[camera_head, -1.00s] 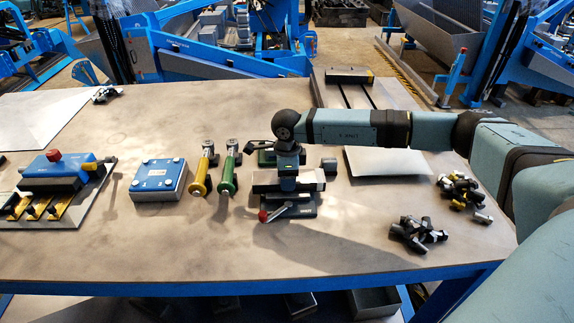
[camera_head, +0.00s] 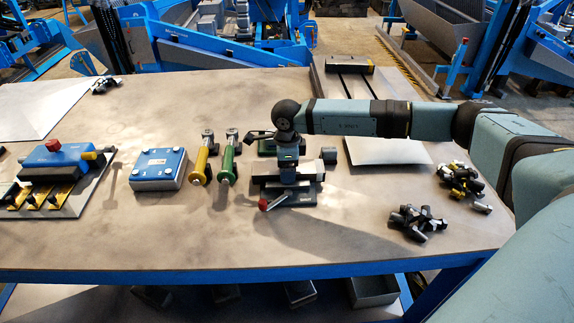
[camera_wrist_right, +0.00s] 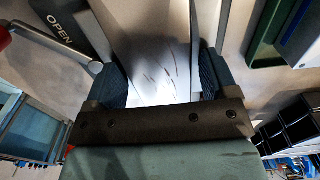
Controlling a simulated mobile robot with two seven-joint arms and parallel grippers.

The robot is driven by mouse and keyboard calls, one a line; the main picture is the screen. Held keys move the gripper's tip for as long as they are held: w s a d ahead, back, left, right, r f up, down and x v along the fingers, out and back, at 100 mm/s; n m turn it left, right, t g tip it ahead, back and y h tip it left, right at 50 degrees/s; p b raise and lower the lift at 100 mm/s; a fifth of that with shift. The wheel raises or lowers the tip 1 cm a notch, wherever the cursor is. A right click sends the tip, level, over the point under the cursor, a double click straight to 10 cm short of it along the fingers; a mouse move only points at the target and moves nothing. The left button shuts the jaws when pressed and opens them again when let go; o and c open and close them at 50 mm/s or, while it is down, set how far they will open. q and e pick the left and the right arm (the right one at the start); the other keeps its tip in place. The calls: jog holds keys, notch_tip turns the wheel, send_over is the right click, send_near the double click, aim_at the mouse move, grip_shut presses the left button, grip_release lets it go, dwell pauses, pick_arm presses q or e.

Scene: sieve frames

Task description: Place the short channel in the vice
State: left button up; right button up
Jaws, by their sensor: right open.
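The vice (camera_head: 300,197) stands near the middle of the bench, with a red-knobbed lever (camera_head: 272,203) at its front. My right gripper (camera_head: 287,178) points down over it from above. In the right wrist view my right gripper (camera_wrist_right: 160,88) has its two fingers apart. A bright metal piece, apparently the short channel (camera_wrist_right: 152,62), lies between and beyond the fingers. The vice body with the word OPEN (camera_wrist_right: 62,32) shows at upper left there. My gripper hides much of the channel in the head view, so I cannot tell how it sits in the jaws. My left gripper is out of view.
Left of the vice lie a green-handled tool (camera_head: 228,165), a yellow-handled tool (camera_head: 200,166) and a blue block (camera_head: 159,167). A blue-topped fixture (camera_head: 58,157) is farther left. Piles of small parts (camera_head: 419,222) lie at right. The front bench is clear.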

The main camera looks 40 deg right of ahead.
jog(key=shift+s+a+f, duration=0.1)
jog(key=shift+s+f, duration=0.15)
jog(key=shift+f, duration=0.05)
jog(key=shift+r, duration=0.4)
notch_tip(320, 180, up, 12)
jog(key=b, duration=0.1)
jog(key=shift+w, duration=0.15)
